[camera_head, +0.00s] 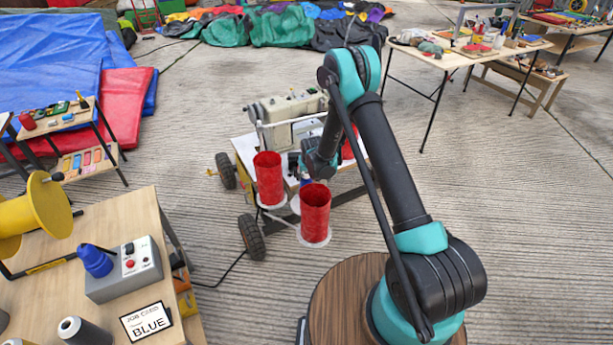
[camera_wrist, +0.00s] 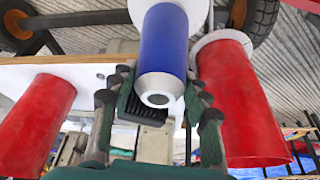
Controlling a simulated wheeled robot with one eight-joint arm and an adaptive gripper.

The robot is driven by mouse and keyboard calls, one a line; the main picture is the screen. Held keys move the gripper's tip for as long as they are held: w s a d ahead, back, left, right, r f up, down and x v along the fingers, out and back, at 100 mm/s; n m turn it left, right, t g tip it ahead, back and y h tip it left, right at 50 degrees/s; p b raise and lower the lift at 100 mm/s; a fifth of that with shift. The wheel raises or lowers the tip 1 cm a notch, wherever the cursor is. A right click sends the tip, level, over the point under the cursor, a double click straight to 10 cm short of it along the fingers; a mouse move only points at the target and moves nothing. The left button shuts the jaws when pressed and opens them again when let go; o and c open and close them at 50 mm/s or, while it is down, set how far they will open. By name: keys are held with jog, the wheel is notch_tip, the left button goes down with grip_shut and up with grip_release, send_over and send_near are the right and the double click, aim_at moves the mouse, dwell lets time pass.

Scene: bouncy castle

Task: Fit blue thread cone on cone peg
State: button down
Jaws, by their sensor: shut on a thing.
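The blue thread cone (camera_wrist: 165,45) is in the middle of the wrist view, with a pale tapered end and a dark hole facing me. My gripper (camera_wrist: 153,98) is shut on it, its fingers on either side. The cone's far end meets a white disc (camera_wrist: 198,12); any peg inside is hidden, and I cannot tell if the cone is fully seated. In the head view, my gripper (camera_head: 306,176) is at the wheeled cart, between red cones, with only a sliver of blue showing.
Two red cones (camera_head: 268,180) (camera_head: 316,212) stand close by on white discs. A sewing machine (camera_head: 290,115) is behind.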

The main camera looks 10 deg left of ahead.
jog(key=shift+f, duration=1.15)
dwell(0.4)
jog(key=c, duration=0.7)
grip_release()
jog(key=v, duration=1.2)
